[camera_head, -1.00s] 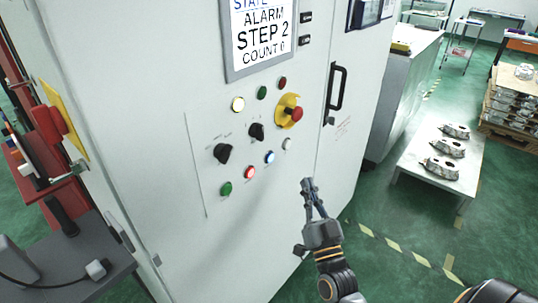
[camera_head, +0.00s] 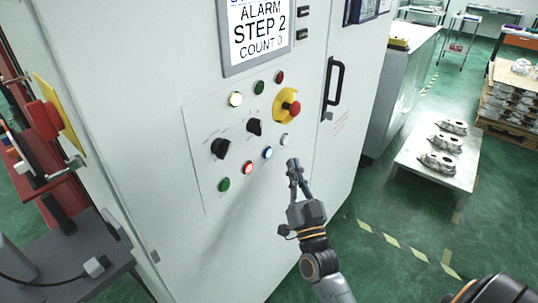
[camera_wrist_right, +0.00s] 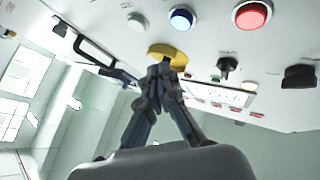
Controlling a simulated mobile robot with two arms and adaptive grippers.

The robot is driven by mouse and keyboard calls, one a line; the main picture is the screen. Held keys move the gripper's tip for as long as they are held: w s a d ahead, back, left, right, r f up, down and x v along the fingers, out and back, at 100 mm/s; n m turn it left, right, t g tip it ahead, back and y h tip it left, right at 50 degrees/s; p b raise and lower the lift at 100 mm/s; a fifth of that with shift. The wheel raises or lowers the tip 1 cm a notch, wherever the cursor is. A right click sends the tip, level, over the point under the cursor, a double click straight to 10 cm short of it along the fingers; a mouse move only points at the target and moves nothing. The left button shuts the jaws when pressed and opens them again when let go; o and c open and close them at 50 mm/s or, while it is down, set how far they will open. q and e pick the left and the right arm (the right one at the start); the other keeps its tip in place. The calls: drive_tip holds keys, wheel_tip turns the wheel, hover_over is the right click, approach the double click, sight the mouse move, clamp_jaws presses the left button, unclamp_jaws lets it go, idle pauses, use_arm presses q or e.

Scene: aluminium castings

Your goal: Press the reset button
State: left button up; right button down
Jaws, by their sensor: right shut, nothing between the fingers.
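The control panel (camera_head: 205,125) on the white cabinet carries a lower row with a green button (camera_head: 224,184), a red button (camera_head: 248,168), a blue button (camera_head: 267,153) and a white button (camera_head: 284,139). Labels are too small to read, so I cannot tell which is reset. My right gripper (camera_head: 293,165) is shut and empty, below the white button and right of the blue one, apparently short of the panel. In the right wrist view, its fingertips (camera_wrist_right: 160,68) overlap the yellow emergency-stop base (camera_wrist_right: 167,50); the blue button (camera_wrist_right: 182,18) is above. My left gripper is out of view.
A red emergency stop (camera_head: 294,107) and black selector knobs (camera_head: 220,148) stick out above the lower row. A screen (camera_head: 260,32) reads ALARM STEP 2. A door handle (camera_head: 333,85) is to the right. A table with castings (camera_head: 438,162) stands farther right.

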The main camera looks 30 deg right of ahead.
sight(267, 152)
drive_tip(key=shift+w+a, duration=0.3)
drive_tip(key=shift+w, duration=0.35)
drive_tip(key=shift+w+a, duration=0.25)
drive_tip(key=shift+w, duration=0.4)
drive_tip(key=shift+w+a, duration=0.3)
drive_tip(key=shift+w, duration=0.35)
drive_tip(key=shift+w+a, duration=0.15)
drive_tip(key=shift+w, duration=0.25)
drive_tip(key=shift+w+a, duration=0.15)
drive_tip(key=shift+w, duration=0.2)
idle(0.6)
idle(0.4)
drive_tip(key=shift+s+d, duration=0.3)
drive_tip(key=shift+s, duration=0.5)
